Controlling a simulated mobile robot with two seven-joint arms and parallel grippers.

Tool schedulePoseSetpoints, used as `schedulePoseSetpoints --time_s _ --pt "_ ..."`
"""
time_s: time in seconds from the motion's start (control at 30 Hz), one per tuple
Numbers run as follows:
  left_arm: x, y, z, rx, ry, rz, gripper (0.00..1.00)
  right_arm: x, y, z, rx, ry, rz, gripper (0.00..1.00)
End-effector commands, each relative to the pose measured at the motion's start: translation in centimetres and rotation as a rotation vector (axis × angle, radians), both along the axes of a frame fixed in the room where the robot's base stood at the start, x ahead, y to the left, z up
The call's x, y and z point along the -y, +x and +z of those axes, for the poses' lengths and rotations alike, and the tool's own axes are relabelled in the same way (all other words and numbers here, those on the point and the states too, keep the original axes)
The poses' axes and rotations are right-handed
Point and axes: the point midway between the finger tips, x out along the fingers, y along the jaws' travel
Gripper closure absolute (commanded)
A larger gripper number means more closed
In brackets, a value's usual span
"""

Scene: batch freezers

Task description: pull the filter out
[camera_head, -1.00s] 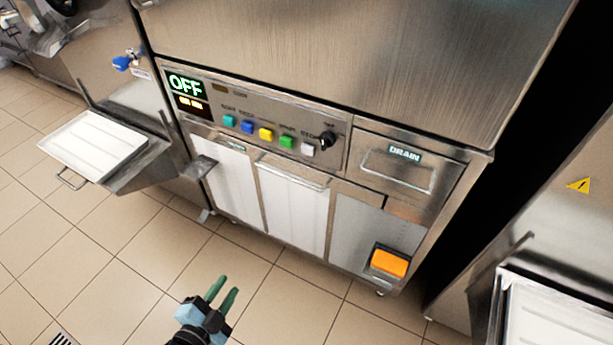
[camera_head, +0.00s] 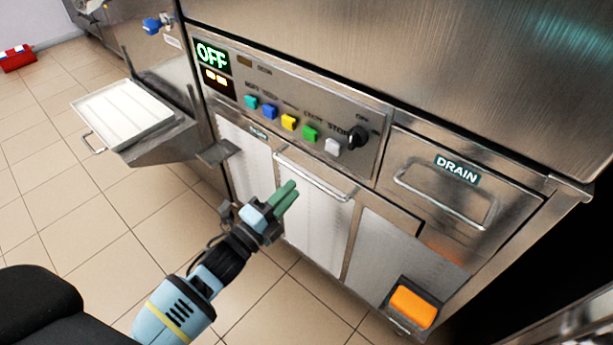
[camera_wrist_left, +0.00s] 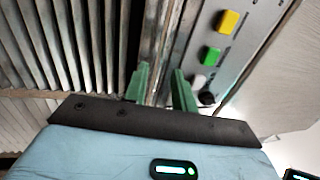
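What I take to be the filter is the pale front panel (camera_head: 318,232) low on the middle freezer, with a metal bar handle (camera_head: 313,177) across its top. It sits in the cabinet front. My left gripper (camera_head: 284,196) is in front of this panel, just below and left of the handle's middle. In the left wrist view its two green fingers (camera_wrist_left: 161,88) stand apart with a metal strip beyond the gap. I cannot tell whether they touch anything. Grey slats (camera_wrist_left: 75,45) fill the left of that view. My right gripper is not in view.
A control panel (camera_head: 350,105) reading OFF, with coloured buttons and a black knob, is above. A DRAIN drawer (camera_head: 447,195) and an orange block (camera_head: 413,306) are to the right. A white tray (camera_head: 125,112) juts out at left. Tiled floor (camera_head: 100,215) is clear.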

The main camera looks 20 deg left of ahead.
Motion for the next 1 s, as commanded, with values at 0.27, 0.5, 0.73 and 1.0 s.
schedulePoseSetpoints --time_s 0.27,0.5,0.73,1.0 --pt "1.4 3.9 0.7 -0.001 -0.003 0.0 0.73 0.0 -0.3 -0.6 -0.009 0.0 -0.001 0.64" --pt "2.0 5.4 1.0 -0.003 -0.001 0.001 0.73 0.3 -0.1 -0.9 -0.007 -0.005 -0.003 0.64" --pt "2.1 5.6 1.1 -0.003 -0.001 0.001 0.73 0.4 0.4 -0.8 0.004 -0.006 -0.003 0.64" --pt "2.0 5.6 1.1 -0.003 -0.001 0.001 1.0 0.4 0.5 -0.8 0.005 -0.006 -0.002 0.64"
